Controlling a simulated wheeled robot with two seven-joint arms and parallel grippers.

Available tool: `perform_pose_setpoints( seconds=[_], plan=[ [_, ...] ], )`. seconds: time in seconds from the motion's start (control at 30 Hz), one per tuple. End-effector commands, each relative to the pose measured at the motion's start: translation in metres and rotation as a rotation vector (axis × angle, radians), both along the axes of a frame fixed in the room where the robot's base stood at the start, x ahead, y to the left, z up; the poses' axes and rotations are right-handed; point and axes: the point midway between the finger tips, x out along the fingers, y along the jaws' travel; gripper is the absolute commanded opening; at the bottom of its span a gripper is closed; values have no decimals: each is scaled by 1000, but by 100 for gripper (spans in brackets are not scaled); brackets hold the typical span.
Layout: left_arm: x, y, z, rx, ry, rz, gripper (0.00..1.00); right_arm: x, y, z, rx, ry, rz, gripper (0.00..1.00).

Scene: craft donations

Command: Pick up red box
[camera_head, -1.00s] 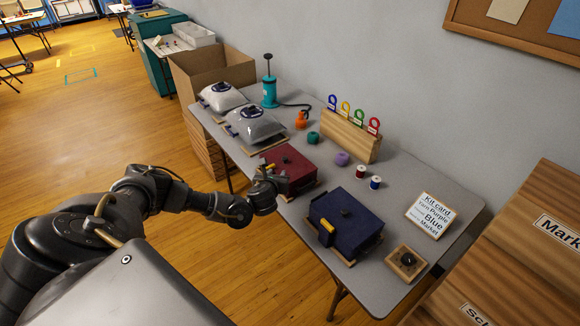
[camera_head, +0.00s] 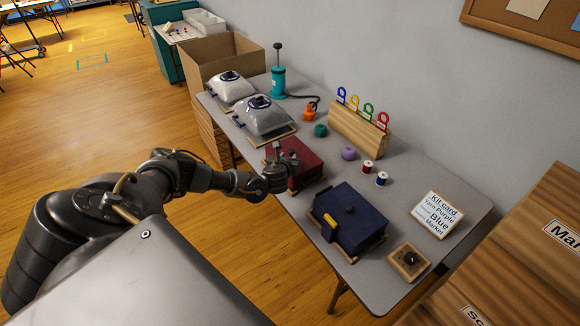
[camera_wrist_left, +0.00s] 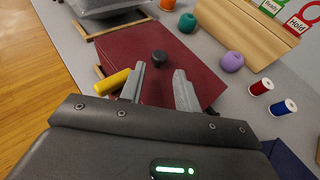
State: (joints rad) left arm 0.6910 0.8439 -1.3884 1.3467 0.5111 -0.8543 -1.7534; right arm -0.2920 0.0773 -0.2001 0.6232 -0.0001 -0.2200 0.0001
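My left gripper (camera_head: 284,160) is over the near edge of the red box. In the left wrist view its two fingers (camera_wrist_left: 160,88) stand apart, with the lid and knob showing between and beyond them. It holds nothing. My right gripper is not in view.
The blue box (camera_head: 350,215) sits close to the right of the red box. Thread spools (camera_head: 367,167), a purple yarn ball (camera_head: 348,153) and a wooden tag rack (camera_head: 358,128) stand behind. A kit card (camera_head: 438,214) is at right.

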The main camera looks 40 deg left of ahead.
Motion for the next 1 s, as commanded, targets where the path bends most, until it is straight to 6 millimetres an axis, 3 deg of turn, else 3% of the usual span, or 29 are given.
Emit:
perform_pose_setpoints(
  seconds=[0.4,0.77,1.0],
  plan=[
    [37,19,-14,1,-2,0,32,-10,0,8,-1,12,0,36],
    [42,23,-17,0,0,-1,32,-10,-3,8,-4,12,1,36],
    [42,23,-17,0,0,-1,4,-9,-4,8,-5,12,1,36]
  ],
)
